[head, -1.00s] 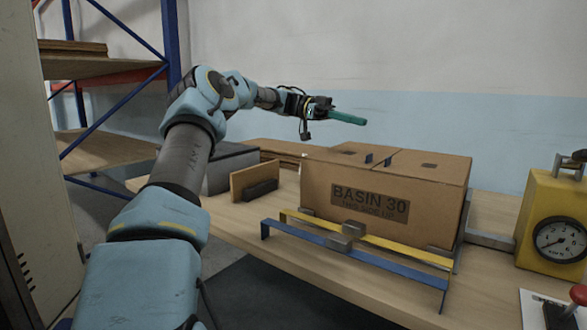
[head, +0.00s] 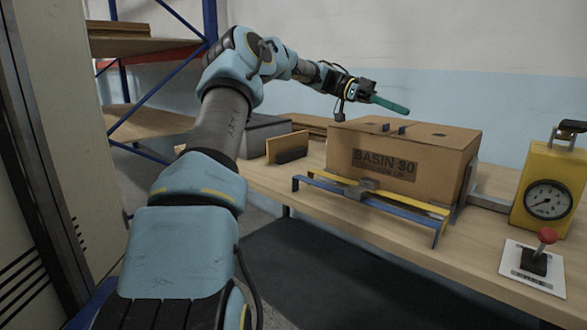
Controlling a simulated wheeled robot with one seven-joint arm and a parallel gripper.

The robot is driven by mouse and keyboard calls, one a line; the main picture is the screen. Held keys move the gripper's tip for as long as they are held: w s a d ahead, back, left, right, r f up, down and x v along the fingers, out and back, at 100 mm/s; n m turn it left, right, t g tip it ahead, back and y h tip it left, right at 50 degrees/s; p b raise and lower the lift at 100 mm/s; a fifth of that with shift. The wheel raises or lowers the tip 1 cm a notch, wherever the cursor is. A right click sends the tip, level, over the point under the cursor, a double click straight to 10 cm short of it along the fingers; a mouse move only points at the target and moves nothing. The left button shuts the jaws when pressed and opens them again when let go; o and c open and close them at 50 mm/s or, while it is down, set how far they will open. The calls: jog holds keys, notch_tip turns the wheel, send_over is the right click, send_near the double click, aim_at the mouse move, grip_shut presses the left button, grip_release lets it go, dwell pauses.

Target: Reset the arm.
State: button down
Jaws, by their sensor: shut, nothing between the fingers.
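My arm (head: 222,125) rises from the lower left and reaches across to the right over the workbench. My gripper (head: 390,104), with teal fingers, is shut and empty. It is in the air above the top of the cardboard box, apart from it, pointing right and slightly down. The box (head: 396,170), printed "BASIN 30", stands on the bench behind a yellow bar (head: 425,204) and a blue bar (head: 405,226).
The wooden bench (head: 270,187) also holds a yellow gauge unit (head: 535,178), a red-knobbed lever (head: 546,237) on a white plate, a grey case (head: 262,137) and an upright brown board (head: 290,145). A blue-framed shelf rack (head: 210,20) stands behind left.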

jog(key=s+a+f+n+t+y+p, duration=0.1)
jog(key=s+a+f+n+t+y, duration=0.2)
jog(key=a+f+n, duration=0.3)
jog(key=s+a+f+n+t+y+p, duration=0.2)
jog(key=s+a+f+n+t+y, duration=0.15)
jog(key=f+n, duration=0.4)
jog(key=s+a+f+n+t+y, duration=0.1)
jog(key=s+a+n, duration=0.2)
jog(key=a, duration=0.4)
jog(key=s+a+f+n+t+y+p, duration=0.1)
jog(key=s+a+f+n+t+y, duration=0.1)
jog(key=s+a, duration=0.3)
jog(key=s+a+f+n+t+y, duration=0.1)
jog(key=s+a+n, duration=0.4)
jog(key=a, duration=0.5)
jog(key=shift+f+t+p, duration=0.4)
jog(key=shift+f+t, duration=0.15)
jog(key=shift+y, duration=0.25)
